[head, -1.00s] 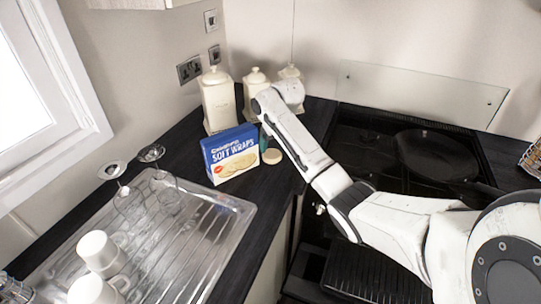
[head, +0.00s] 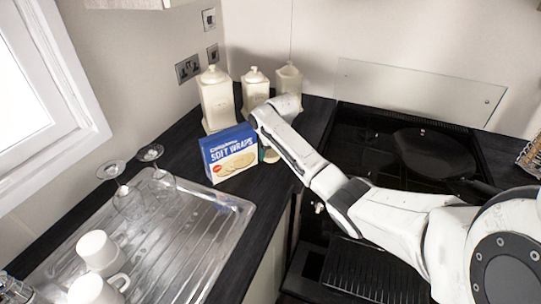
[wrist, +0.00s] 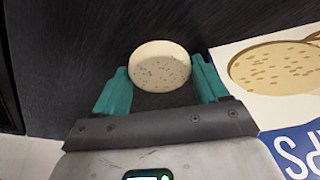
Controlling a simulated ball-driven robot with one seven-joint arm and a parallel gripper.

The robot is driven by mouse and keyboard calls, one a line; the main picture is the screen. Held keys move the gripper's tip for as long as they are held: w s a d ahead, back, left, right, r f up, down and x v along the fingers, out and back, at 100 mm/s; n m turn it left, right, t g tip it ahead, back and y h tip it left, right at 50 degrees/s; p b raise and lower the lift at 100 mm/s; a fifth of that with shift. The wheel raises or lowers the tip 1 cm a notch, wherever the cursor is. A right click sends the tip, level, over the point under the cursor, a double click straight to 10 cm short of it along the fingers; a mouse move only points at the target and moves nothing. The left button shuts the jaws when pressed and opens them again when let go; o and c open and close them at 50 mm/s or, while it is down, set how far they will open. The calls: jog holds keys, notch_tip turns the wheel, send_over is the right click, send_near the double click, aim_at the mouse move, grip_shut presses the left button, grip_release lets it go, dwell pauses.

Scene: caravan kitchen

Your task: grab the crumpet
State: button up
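The crumpet (wrist: 160,66) is a pale round disc with small dark pits, lying on the dark worktop in the wrist view. My gripper (wrist: 159,76) is open, with one teal finger on each side of the crumpet's near part. The right finger is very close to its edge; a small gap shows at the left. I cannot tell whether either finger touches it. In the head view, my gripper is beside the Soft Wraps box, and the arm hides most of the crumpet.
The blue and white Soft Wraps box (head: 229,154) stands close by on the left. Cream canisters (head: 216,100) stand behind. A steel drainer (head: 185,225) with glasses and white mugs is at the lower left. A hob with a dark pan (head: 435,155) is at the right.

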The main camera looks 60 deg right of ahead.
jog(key=shift+c, duration=1.3)
